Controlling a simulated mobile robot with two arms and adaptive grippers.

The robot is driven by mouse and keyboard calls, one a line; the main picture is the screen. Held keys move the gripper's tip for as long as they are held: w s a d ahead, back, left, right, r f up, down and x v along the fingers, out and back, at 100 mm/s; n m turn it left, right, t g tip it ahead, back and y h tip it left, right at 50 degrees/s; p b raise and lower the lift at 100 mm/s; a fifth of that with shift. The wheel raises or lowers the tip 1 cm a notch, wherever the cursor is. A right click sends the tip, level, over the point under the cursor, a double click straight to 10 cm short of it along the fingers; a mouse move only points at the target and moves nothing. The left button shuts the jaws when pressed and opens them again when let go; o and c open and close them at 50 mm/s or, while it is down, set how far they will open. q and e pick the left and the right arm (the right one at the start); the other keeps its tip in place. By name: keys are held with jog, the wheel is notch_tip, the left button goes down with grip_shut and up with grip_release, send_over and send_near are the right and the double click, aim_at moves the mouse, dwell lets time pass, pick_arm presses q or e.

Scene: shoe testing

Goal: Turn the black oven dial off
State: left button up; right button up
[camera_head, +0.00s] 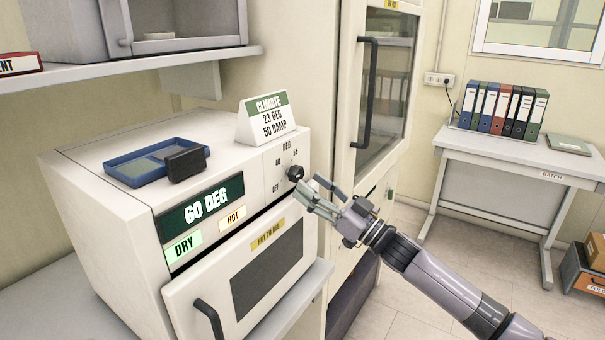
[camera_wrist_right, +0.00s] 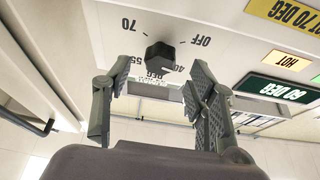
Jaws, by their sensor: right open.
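The black oven dial (camera_head: 295,173) is on the right part of the white oven's (camera_head: 105,205) front panel, with marks around it including 40, 55 and OFF. It also shows in the right wrist view (camera_wrist_right: 160,56), where 70 is readable too. I cannot tell which mark it points at. My right gripper (camera_head: 322,192) is open and empty, just in front of the dial. In the right wrist view, its fingertips (camera_wrist_right: 157,77) are spread to either side of the dial, apparently not touching it. My left gripper is not in view.
The oven's display (camera_head: 202,205) reads 60 DEG, with lit DRY and HOT labels. A blue tray (camera_head: 130,168), a black block (camera_head: 187,164) and a climate sign (camera_head: 266,118) stand on top. The oven door handle (camera_head: 209,318) sticks out below. A tall glass-door cabinet (camera_head: 345,120) stands to the right.

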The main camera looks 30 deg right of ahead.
aim_at(301, 176)
jog(key=shift+p+x, duration=0.45)
jog(key=shift+x, duration=1.35)
jog(key=c, duration=1.1)
jog(key=shift+c, duration=0.2)
jog(key=shift+n, duration=0.3)
jog(key=shift+f+n+g+y+b, duration=0.1)
jog(key=shift+n+g+y+b, duration=0.2)
jog(key=shift+n+y+b, duration=0.6)
jog(key=n+g, duration=0.1)
jog(key=n, duration=0.3)
jog(key=shift+d+y+b, duration=0.15)
jog(key=shift+y+b, duration=0.2)
jog(key=shift+y, duration=0.05)
jog(key=shift+n+g+y+b, duration=0.3)
jog(key=shift+n+g+y, duration=0.3)
jog(key=shift+n, duration=0.85)
jog(key=shift+n+g+y+b, duration=0.3)
jog(key=shift+n+g+y, duration=0.25)
jog(key=shift+n, duration=0.9)
